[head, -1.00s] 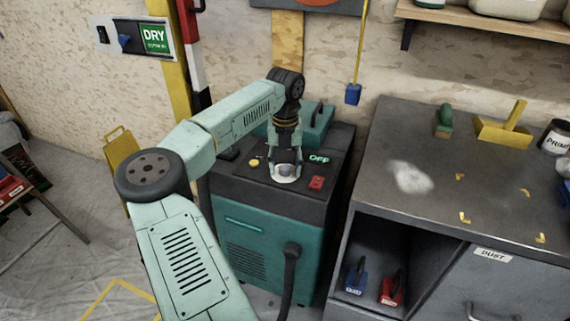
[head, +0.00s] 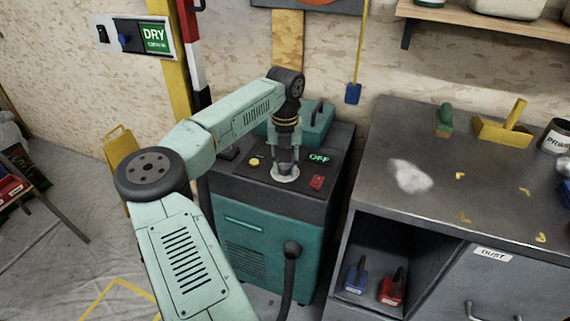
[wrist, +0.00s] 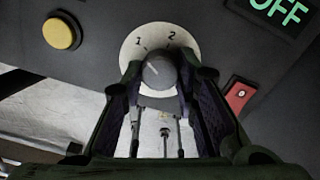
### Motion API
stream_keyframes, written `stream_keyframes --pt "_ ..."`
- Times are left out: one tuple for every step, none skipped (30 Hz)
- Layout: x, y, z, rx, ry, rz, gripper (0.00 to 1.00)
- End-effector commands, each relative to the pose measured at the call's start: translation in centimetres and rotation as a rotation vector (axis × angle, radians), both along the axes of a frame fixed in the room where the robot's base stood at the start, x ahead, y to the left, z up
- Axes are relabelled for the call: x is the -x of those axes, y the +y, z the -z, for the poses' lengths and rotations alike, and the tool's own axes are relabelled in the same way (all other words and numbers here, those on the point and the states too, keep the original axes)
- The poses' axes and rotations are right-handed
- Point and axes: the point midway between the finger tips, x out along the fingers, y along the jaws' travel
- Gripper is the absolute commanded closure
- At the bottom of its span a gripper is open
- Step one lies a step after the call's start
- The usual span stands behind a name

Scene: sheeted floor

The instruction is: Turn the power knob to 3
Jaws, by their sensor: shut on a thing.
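The power knob (wrist: 157,72) is a grey round knob on a pale dial plate (wrist: 130,52) marked 1 and 2; other marks are hidden behind my gripper. My gripper (wrist: 160,78) is shut on the knob, with one finger on each side. In the head view my gripper (head: 285,160) reaches down onto the dial plate (head: 285,174) on top of the teal machine (head: 262,243), and hides the knob there.
A yellow button (wrist: 61,33) is left of the dial. A red switch (wrist: 238,97) and a green-lit OFF display (wrist: 281,10) are right of it. A teal box (head: 318,125) stands behind my gripper. A grey workbench (head: 400,145) stands close on the right.

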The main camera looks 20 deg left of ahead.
Motion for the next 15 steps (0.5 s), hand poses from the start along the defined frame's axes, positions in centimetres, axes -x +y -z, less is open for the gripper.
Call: stream_keyframes --pt "-0.03 -0.03 0.00 0.001 -0.001 0.010 1.00" --pt "-0.03 -0.02 0.00 0.001 -0.001 0.019 1.00" --pt "-0.04 -0.02 0.01 0.001 -0.001 0.033 1.00" --pt "-0.04 -0.01 0.01 0.000 -0.001 0.045 1.00" --pt "-0.04 0.00 0.02 0.000 -0.001 0.060 1.00" --pt "-0.05 0.02 0.02 0.000 -0.001 0.080 1.00" --pt "-0.05 0.03 0.02 0.000 -0.001 0.099 1.00" --pt "-0.06 0.04 0.02 -0.001 -0.002 0.119 1.00" --pt "-0.07 0.04 0.01 -0.001 -0.002 0.147 1.00" --pt "-0.07 0.04 0.01 -0.001 -0.002 0.170 1.00" --pt "-0.07 0.04 0.00 -0.001 -0.002 0.195 1.00" --pt "-0.07 0.05 -0.01 -0.001 -0.002 0.230 1.00" --pt "-0.07 0.04 -0.02 -0.001 -0.002 0.257 1.00" --pt "-0.08 0.06 -0.02 -0.001 -0.002 0.285 1.00" --pt "-0.07 0.07 -0.03 -0.001 -0.002 0.322 1.00"
